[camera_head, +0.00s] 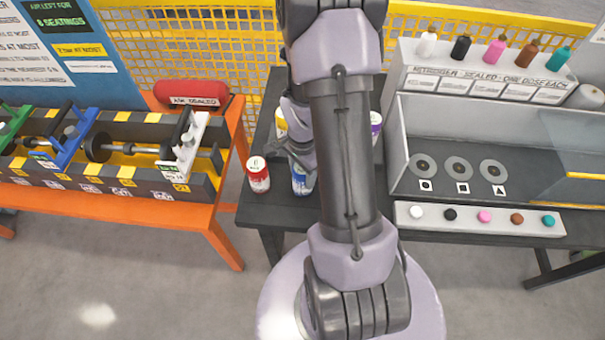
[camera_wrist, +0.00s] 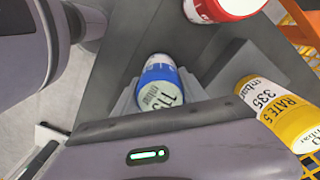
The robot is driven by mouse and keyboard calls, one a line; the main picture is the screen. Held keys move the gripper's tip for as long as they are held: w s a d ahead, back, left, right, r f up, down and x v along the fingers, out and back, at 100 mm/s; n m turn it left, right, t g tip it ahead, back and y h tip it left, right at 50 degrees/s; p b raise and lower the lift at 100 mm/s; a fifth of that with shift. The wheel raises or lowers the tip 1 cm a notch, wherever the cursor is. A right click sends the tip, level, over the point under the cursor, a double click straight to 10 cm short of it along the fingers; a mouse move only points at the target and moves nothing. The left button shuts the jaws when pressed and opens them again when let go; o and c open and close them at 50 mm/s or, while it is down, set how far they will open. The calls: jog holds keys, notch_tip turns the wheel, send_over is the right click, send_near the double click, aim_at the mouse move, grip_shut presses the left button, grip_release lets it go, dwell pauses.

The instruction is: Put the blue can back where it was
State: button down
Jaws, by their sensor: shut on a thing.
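The blue can (camera_head: 302,183) is near the front edge of the dark table, just right of the red can, partly hidden by my arm. In the wrist view the blue can (camera_wrist: 158,68) shows its pale lid marked 115 mbar, between my fingers. My gripper (camera_head: 301,160) is shut on it; it also shows in the wrist view (camera_wrist: 160,93). I cannot tell whether the can touches the table. The red can (camera_head: 258,176) stands to its left, and the yellow can (camera_head: 281,124) stands farther back.
A purple-marked can (camera_head: 376,124) shows right of my arm. The dark table (camera_head: 268,208) lies between an orange bench (camera_head: 215,215) with a rack and a grey station (camera_head: 450,218) with bottles, discs and coloured buttons. A yellow mesh fence (camera_head: 225,40) stands behind.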

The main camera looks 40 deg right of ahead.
jog(key=shift+f, duration=0.1)
jog(key=c, duration=0.6)
grip_release()
